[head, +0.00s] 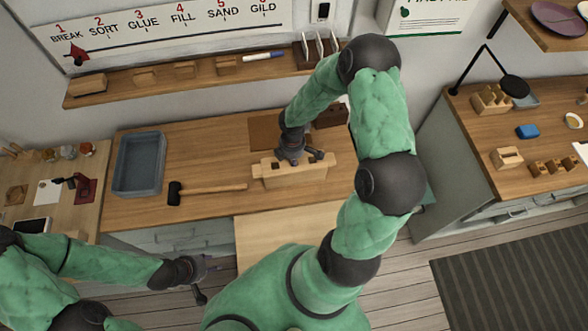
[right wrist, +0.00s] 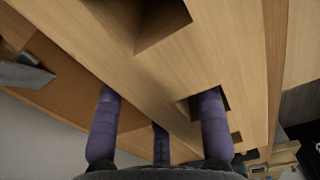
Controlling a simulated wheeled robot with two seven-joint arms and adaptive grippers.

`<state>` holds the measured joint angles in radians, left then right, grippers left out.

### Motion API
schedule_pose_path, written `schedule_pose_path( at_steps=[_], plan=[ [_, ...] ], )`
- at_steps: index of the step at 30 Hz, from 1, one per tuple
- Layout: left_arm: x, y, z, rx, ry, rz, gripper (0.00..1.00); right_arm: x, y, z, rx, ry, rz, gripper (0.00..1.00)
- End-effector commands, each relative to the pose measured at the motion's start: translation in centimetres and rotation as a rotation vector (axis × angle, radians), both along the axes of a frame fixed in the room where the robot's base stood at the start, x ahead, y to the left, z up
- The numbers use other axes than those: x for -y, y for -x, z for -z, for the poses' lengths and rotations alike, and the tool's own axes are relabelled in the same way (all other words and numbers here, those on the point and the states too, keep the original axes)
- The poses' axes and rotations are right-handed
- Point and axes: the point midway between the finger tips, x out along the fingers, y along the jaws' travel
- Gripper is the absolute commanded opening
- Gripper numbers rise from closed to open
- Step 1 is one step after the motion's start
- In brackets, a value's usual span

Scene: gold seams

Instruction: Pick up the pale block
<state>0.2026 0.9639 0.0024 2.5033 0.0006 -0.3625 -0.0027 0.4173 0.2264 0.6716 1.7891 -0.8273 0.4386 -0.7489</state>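The pale block (head: 290,179), a long light-wood piece with notches, lies on the workbench in the middle of the head view. In the right wrist view its wooden face (right wrist: 160,80) with square recesses fills much of the picture. My right gripper (head: 293,157) is at the block's top, pointing down. Its purple fingers (right wrist: 160,125) are spread apart close against the block, one of them at a square recess; contact is unclear. My left gripper (head: 203,283) is open and empty, low at the left, away from the block.
A mallet (head: 210,190) and a grey-blue tray (head: 140,164) are left of the block on the workbench (head: 225,160). A brown mat (head: 265,132) and a dark wooden block (head: 331,115) lie behind. A wall shelf (head: 190,82) runs above. My right arm hides part of the bench.

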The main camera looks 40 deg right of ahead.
Motion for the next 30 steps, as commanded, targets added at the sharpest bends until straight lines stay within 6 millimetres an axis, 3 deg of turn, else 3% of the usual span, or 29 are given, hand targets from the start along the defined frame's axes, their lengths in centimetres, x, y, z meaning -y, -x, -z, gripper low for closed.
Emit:
schedule_pose_path(
  at_steps=[2,6,20,25,30],
  plan=[
    [0.0,0.0,0.0,0.000,0.000,0.000,0.40,0.0,0.0,0.0,0.000,0.000,0.000,0.37],
    [0.0,0.0,0.0,0.000,0.000,0.000,0.40,0.0,0.0,0.0,0.000,0.000,0.000,0.00],
    [0.0,0.0,-0.2,0.000,0.000,0.000,0.40,0.1,-0.1,-1.0,0.002,0.002,-0.001,0.00],
    [0.0,0.0,-0.8,0.000,0.000,0.000,0.40,0.1,-0.2,-3.6,0.005,0.003,0.000,0.00],
    [0.0,0.0,-1.1,0.000,0.000,0.000,0.40,-1.1,2.0,-6.3,0.004,0.003,-0.002,0.00]
  ],
)
